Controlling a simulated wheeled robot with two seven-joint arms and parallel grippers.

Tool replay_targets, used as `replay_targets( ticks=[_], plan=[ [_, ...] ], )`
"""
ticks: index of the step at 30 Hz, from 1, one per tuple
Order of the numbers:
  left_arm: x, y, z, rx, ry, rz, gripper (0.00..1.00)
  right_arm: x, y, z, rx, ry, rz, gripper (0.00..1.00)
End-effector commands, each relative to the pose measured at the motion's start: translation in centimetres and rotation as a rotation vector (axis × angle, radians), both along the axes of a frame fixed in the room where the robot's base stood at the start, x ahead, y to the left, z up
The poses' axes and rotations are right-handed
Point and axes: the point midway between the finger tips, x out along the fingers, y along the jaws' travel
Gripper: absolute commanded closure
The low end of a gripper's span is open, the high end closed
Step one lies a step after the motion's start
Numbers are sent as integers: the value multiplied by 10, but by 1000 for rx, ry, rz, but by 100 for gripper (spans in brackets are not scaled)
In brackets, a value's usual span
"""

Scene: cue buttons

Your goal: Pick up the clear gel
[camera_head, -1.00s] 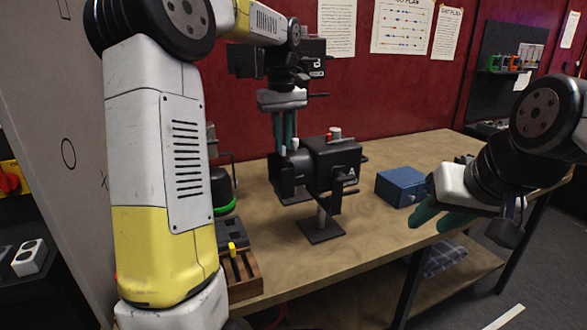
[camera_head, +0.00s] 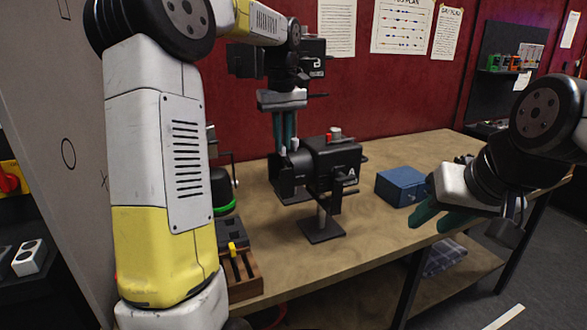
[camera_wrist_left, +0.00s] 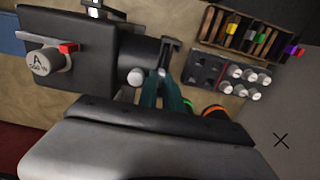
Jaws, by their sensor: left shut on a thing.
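My left gripper (camera_head: 284,148) reaches down to the front of the black lamp marked A (camera_head: 334,158). In the left wrist view its teal fingers (camera_wrist_left: 164,84) are shut on a small pale tab (camera_wrist_left: 161,73) beside a thin dark frame (camera_wrist_left: 170,55) at the lamp's front. I cannot tell whether this tab belongs to the clear gel; no clear pane is distinguishable. A second pale knob (camera_wrist_left: 135,77) is just beside the fingers. My right gripper (camera_head: 440,215) is open and empty near the table's front edge.
A wooden rack (camera_wrist_left: 205,25) with coloured tabs stands near the lamp, beside a dark tray with several pale knobs (camera_wrist_left: 243,80). A blue box (camera_head: 402,187) is right of the lamp. A dark object with a green ring (camera_head: 224,207) stands left.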

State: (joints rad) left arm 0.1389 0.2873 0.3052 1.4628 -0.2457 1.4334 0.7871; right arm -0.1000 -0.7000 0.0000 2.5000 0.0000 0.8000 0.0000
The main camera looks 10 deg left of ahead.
Motion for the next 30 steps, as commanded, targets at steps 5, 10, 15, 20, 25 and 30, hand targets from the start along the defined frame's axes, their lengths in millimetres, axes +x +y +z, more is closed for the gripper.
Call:
replay_targets(
  ticks=[5,10,15,20,25,30],
  plan=[
    [0,0,0,0,0,0,100,0,0,0,0,0,0,64],
    [0,0,0,0,0,0,100,0,0,0,0,0,0,64],
    [0,0,0,0,0,0,100,0,0,0,0,0,0,64],
    [1,0,7,0,-2,0,100,0,0,0,0,0,0,64],
    [1,-1,26,-1,-3,-1,100,0,0,0,0,0,0,64],
    [1,-1,57,-1,-4,0,100,0,0,0,0,0,0,64]
  ],
)
